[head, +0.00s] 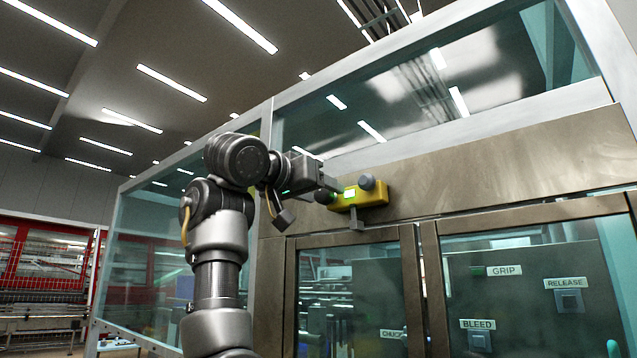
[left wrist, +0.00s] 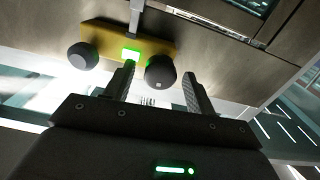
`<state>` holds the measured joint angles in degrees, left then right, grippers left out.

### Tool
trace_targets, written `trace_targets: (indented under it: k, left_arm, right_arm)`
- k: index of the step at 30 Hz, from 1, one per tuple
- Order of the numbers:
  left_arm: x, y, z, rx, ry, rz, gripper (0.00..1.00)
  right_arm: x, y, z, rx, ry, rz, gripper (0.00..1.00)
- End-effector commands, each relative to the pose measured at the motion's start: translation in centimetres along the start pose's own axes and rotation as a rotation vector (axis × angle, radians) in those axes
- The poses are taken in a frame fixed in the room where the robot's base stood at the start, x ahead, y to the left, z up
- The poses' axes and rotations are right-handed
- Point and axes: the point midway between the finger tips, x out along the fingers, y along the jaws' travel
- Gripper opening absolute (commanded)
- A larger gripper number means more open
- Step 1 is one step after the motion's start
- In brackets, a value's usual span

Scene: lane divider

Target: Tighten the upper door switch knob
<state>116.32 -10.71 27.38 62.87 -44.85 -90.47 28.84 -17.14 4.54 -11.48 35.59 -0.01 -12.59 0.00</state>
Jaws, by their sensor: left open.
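The yellow door switch box (head: 372,198) is mounted on the metal beam above the doors, with a lit green window. It carries two round knobs: a dark one (head: 324,197) at its left end and a grey one (head: 367,182) toward its right. In the left wrist view the box (left wrist: 98,34) shows a dark knob (left wrist: 160,72) and another knob (left wrist: 83,56) farther left. My left gripper (head: 330,185) is open at the dark knob. Its fingertips lie on either side of that knob; contact cannot be told. My right gripper is not in view.
Glass doors (head: 350,290) in metal frames lie below the box. The right door area carries GRIP, BLEED and RELEASE labels with buttons (head: 569,301). A grey bracket (head: 356,215) hangs under the box.

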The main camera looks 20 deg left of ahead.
Motion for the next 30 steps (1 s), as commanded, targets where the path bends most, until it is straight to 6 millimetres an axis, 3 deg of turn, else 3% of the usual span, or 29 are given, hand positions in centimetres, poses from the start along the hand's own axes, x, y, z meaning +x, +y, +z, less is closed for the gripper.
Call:
trace_targets:
  k: [7,17,30]
  left_arm:
    - [0.0,0.0,0.1,0.000,0.000,0.000,0.53]
    - [0.0,0.0,0.0,0.000,0.000,0.000,0.11]
    - [-0.1,0.1,0.2,0.113,0.001,0.000,0.10]
  right_arm:
    - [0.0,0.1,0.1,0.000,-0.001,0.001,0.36]
    - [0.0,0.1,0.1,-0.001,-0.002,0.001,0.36]
    - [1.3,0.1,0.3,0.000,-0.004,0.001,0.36]
